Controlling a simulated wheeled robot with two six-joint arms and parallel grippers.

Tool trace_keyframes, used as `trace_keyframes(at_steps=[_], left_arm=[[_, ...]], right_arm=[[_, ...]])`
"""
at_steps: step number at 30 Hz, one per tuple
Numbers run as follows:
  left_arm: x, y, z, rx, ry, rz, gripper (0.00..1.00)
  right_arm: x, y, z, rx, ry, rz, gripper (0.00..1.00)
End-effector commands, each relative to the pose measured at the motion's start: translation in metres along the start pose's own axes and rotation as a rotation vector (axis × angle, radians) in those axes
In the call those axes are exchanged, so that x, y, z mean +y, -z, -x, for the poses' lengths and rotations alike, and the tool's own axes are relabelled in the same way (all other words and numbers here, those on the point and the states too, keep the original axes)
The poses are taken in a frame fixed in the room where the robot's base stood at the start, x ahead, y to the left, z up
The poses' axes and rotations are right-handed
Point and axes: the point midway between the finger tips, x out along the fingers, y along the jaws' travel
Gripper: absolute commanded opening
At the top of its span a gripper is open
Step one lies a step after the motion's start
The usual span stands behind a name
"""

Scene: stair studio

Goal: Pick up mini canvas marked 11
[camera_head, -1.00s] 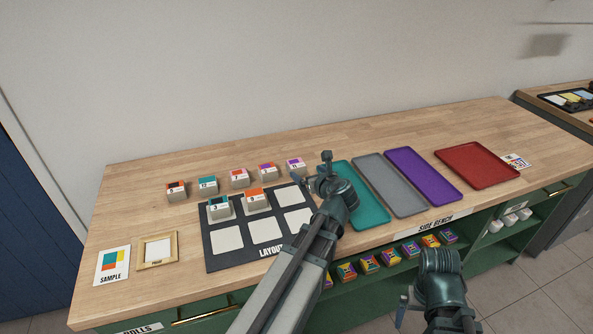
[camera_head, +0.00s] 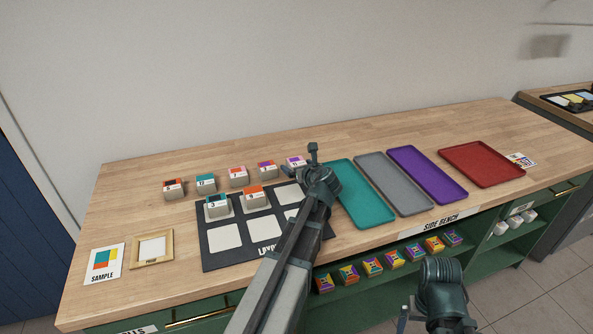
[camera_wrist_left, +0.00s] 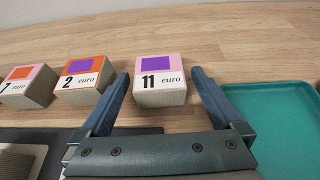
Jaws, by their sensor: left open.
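The mini canvas marked 11 (camera_wrist_left: 160,82) is a small block with a pink and purple top. In the left wrist view it stands on the wooden bench, just ahead of and between my left gripper's fingers. My left gripper (camera_wrist_left: 160,100) is open, with one finger on each side of the block. In the head view the canvas (camera_head: 296,162) is the rightmost of the back row, partly hidden by my left gripper (camera_head: 308,168). My right arm shows at the bottom right of the head view, low in front of the bench; its jaw state is unclear.
The canvas marked 2 (camera_wrist_left: 83,80) stands close left of it, with the canvas marked 7 (camera_wrist_left: 28,86) beyond. A teal tray (camera_wrist_left: 285,120) lies to the right. The black layout board (camera_head: 215,262) holds two canvases. Bench behind the row is clear.

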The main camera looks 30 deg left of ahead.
Motion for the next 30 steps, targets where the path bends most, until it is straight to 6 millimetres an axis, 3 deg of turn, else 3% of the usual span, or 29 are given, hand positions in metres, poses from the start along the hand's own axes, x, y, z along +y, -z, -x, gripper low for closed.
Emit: trace_keyframes(at_steps=[8, 22, 30], left_arm=[[0.0003, -0.0006, -0.0064, 0.0, 0.0, 0.0, 1.0], [0.0001, -0.0005, -0.0062, 0.0, 0.0, 0.0, 0.15], [0.0001, -0.0016, -0.0057, 0.0, 0.0, 0.0, 0.15]], right_arm=[[-0.0002, 0.0001, -0.0019, 0.0, 0.0, 0.0, 0.99], [-0.0002, 0.0001, -0.0019, 0.0, 0.0, 0.0, 0.99], [-0.0001, 0.0, -0.0007, 0.0, 0.0, 0.0, 0.99]])
